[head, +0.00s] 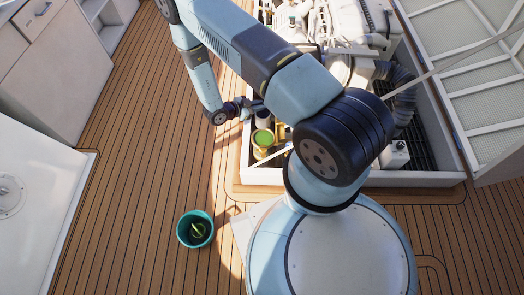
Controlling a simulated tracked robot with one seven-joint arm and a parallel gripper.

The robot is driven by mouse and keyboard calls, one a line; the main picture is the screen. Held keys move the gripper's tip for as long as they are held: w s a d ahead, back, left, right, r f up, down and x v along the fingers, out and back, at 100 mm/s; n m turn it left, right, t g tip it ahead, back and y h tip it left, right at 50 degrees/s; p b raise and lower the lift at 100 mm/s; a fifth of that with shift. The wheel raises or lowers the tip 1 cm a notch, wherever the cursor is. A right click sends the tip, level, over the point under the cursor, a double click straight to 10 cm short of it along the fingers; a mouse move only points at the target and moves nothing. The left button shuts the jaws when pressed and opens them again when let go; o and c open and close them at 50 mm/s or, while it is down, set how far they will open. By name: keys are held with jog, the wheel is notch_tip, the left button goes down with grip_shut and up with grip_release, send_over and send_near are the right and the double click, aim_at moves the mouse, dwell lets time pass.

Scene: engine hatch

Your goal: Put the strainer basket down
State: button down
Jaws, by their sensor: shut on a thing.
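My gripper (254,106) is at the end of my bent arm, over the left side of the open engine hatch. It is shut on the strainer basket (262,118), a small pale cylinder with a dark upper part. The basket looks upright; its far side is hard to make out. Just below it in the picture is a brass-coloured strainer body (259,153) with a bright green round top (263,137). I cannot tell how much height separates the basket from it. My arm hides part of the hatch to the right.
A teal bucket (183,232) with something yellow-green inside stands on the teak deck (135,165). The deck around it is clear. The hatch has a raised pale rim (425,180).

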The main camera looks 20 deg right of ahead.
notch_tip(320, 180, down, 21)
jog(key=s+m+g, duration=0.1)
jog(key=s, duration=0.1)
jog(key=shift+s+a, duration=0.2)
jog(key=shift+a, duration=0.15)
jog(key=c, duration=1.1)
grip_release()
jog(key=shift+r, duration=0.1)
